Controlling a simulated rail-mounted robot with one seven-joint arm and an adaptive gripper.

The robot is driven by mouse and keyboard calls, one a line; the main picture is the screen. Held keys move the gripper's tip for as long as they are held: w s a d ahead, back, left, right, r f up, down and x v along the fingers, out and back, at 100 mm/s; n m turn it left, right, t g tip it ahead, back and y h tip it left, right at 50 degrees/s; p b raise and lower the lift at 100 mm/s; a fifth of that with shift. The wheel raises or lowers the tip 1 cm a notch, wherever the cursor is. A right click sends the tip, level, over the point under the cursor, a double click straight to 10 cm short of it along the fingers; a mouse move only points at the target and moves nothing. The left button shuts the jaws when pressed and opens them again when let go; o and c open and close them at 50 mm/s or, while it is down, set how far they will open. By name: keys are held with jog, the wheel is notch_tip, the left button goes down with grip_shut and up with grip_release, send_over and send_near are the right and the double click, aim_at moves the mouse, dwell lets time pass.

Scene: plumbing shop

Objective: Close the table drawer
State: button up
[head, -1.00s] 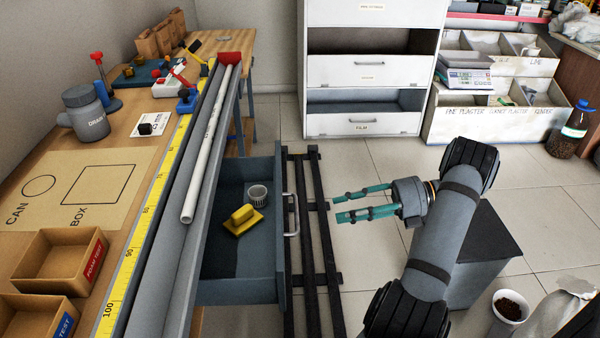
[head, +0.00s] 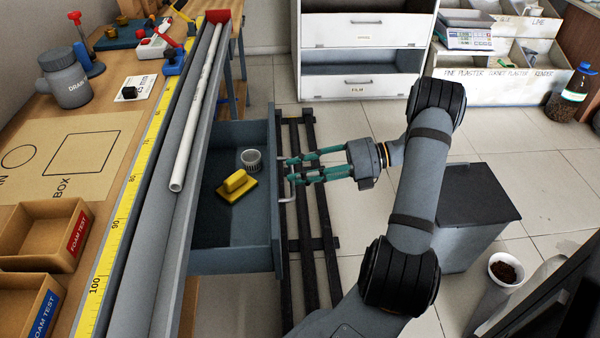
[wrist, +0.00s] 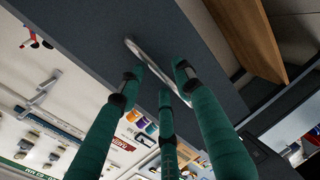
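The table drawer (head: 276,238) is blue-grey and stands pulled out from the right side of the workbench. Inside it are a yellow float (head: 237,184) and a grey-white cup (head: 251,160). The light metal handle (head: 286,197) is on the drawer's outer front; it also shows in the wrist view (wrist: 152,60). My gripper (head: 291,169) has green fingers and points left at the handle, with its fingertips at the drawer front. In the wrist view the fingers (wrist: 160,82) are spread apart around the handle bar. Whether they touch it cannot be told.
The workbench (head: 110,130) holds open boxes, a grey jar and a yellow measuring strip. A white pipe (head: 200,110) lies in the trough along its edge. Dark floor rails (head: 310,225) run beside the drawer. A grey bin (head: 470,220) stands at right.

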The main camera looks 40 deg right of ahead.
jog(key=shift+c, duration=1.3)
grip_shut()
